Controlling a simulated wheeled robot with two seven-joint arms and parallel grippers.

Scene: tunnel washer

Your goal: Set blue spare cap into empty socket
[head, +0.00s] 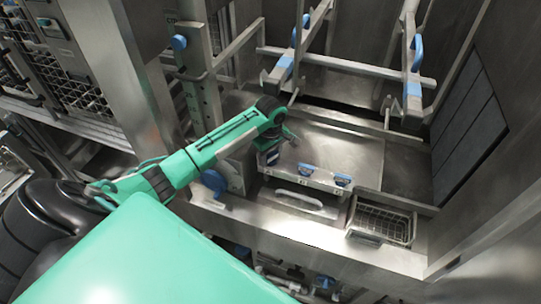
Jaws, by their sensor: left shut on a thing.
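My left gripper (268,150) points down at the left end of a pale metal strip (322,180) on the washer's front ledge. It is shut on a small blue piece, which looks like the blue spare cap (272,158), mostly hidden by the fingers. Two other blue caps sit on the strip to the right, one near the middle (305,169) and one near the right end (342,179). The empty socket cannot be made out, and the strip's left end is partly hidden by the gripper. I cannot tell whether the held cap touches the strip. My right gripper is out of view.
A wire basket (383,222) is set into the ledge at the right. A slot with a white handle (298,200) lies below the strip. A flat steel panel (335,150) lies behind it. Steel rails with blue parts (415,75) stand above, and a blue knob (214,181) sits at left.

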